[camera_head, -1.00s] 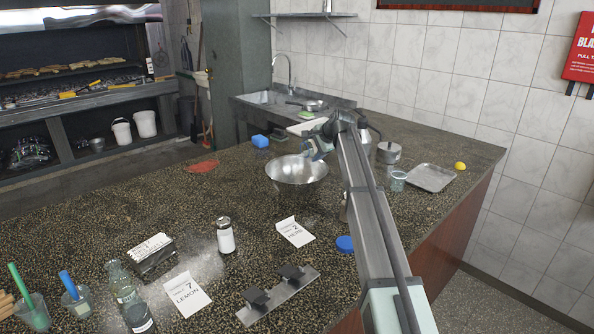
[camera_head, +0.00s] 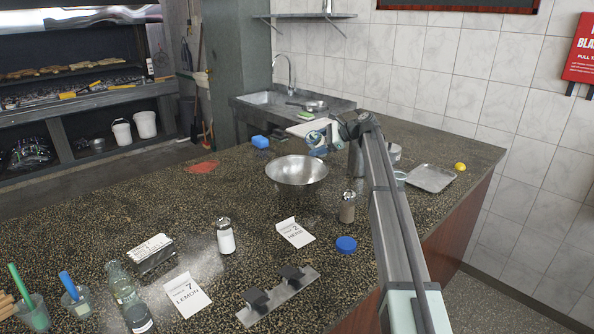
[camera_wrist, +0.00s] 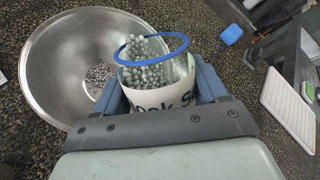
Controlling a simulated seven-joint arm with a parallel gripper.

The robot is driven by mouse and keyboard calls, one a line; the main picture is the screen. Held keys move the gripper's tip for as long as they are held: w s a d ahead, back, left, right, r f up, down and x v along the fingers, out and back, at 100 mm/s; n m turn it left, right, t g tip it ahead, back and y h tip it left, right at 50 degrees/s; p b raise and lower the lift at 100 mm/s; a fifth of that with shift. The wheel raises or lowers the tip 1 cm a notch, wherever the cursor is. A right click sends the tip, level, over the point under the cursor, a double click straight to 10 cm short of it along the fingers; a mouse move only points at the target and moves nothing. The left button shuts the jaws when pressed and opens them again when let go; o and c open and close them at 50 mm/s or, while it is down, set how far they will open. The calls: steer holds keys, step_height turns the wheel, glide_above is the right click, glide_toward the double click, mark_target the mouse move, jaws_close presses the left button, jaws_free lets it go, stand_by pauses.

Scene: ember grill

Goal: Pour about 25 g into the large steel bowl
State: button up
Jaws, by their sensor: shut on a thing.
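The large steel bowl (camera_head: 297,172) stands on the speckled counter. In the wrist view the bowl (camera_wrist: 75,50) is at the left, with a small patch of grey beads (camera_wrist: 100,74) at its bottom. My gripper (camera_wrist: 160,92) is shut on a jar (camera_wrist: 155,101) with a white label and a blue rim, holding many grey beads (camera_wrist: 147,74) near its mouth. The label is only partly readable. In the head view my gripper (camera_head: 322,138) is above and just behind the bowl's right side; the jar is small and unclear there.
A metal tray (camera_head: 431,179) and a yellow ball (camera_head: 460,166) are at the right.

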mark_target(324, 142)
steer(key=shift+w+d+r+m+y, duration=0.1)
steer(key=shift+r+m+y, duration=0.1)
steer(key=shift+m+y, duration=0.15)
steer(key=shift+w+d+f+m+g+y, duration=0.35)
steer(key=shift+d+f+y, duration=0.1)
steer(key=shift+y, duration=0.1)
steer(key=shift+w+d+r+m+y, duration=0.2)
steer(key=shift+r+m+y, duration=0.2)
steer(key=shift+y, duration=0.2)
steer(key=shift+w+d+f+m+y, duration=0.2)
steer(key=shift+d+m+y, duration=0.15)
steer(key=shift+m+y, duration=0.4)
steer(key=shift+w+d+f+m+y, duration=0.1)
steer(key=shift+w+d+m+y, duration=0.2)
steer(key=shift+m+y, duration=0.4)
